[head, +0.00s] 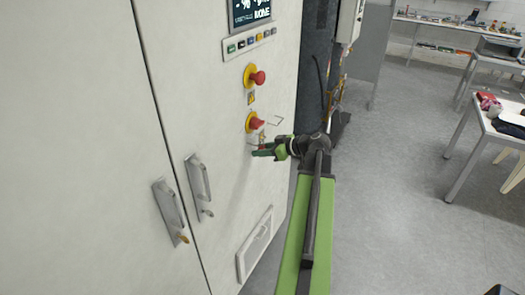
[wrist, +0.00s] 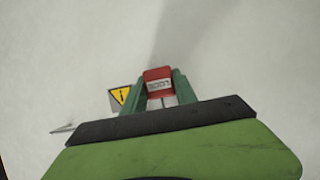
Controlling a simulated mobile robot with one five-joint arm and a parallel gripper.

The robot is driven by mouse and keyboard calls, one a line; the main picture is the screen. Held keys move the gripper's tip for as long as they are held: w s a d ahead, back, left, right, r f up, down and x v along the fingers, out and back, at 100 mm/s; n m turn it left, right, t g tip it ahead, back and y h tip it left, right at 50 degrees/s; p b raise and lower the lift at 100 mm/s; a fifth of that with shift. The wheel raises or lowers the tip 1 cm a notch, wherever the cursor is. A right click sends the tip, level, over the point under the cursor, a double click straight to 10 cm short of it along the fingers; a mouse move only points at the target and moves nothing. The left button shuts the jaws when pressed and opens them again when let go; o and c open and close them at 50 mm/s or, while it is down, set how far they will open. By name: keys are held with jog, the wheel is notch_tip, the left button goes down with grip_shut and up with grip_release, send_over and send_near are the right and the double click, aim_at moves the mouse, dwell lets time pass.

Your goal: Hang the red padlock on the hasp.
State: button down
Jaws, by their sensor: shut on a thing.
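The red padlock (wrist: 158,75) shows in the wrist view between the green fingers of my gripper (wrist: 157,90), with a pale label on its red face. My gripper is shut on it, close in front of the white cabinet front. In the head view my gripper (head: 262,153) is just below the lower red knob (head: 256,123), and the padlock is too small there to make out clearly. A thin wire-like bracket (head: 276,121) sticks out beside that knob. I cannot tell for certain which part is the hasp, or whether the padlock touches anything.
The white cabinet (head: 225,90) has an upper red knob (head: 257,77), a button strip (head: 250,43) and two door handles (head: 198,180) (head: 170,210). A yellow warning sign (wrist: 121,95) is left of the padlock. Open floor lies to the right, with a table (head: 490,125) beyond.

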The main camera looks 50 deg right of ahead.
jog(key=c, duration=0.9)
grip_release()
jog(key=p+v, duration=0.7)
jog(key=v, duration=1)
jog(key=shift+s+d+p, duration=0.15)
jog(key=shift+s+p, duration=0.1)
jog(key=shift+p, duration=0.05)
